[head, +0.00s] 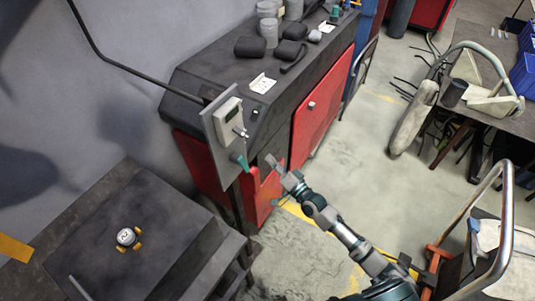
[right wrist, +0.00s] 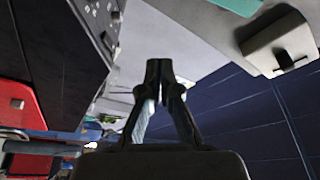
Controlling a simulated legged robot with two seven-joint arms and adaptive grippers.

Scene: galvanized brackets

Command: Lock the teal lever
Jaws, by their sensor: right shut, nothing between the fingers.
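The teal lever (head: 240,160) is on the lower part of a grey upright panel (head: 222,150) in the head view. A red part (head: 254,171) shows just right of its lower end. In the right wrist view, a teal piece (right wrist: 238,6), likely the lever, is cut off by the top edge. My right gripper (head: 271,160) is shut and empty, a little right of the lever and apart from it in the picture. Its closed fingers (right wrist: 160,75) point up the middle of the right wrist view. My left gripper is not in view.
A pale box (head: 229,112) with a small knob is on the panel above the lever; it also shows in the wrist view (right wrist: 283,42). Behind stands a dark-topped red cabinet (head: 318,108). A dark table (head: 165,225) is at lower left. Floor at right is partly clear.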

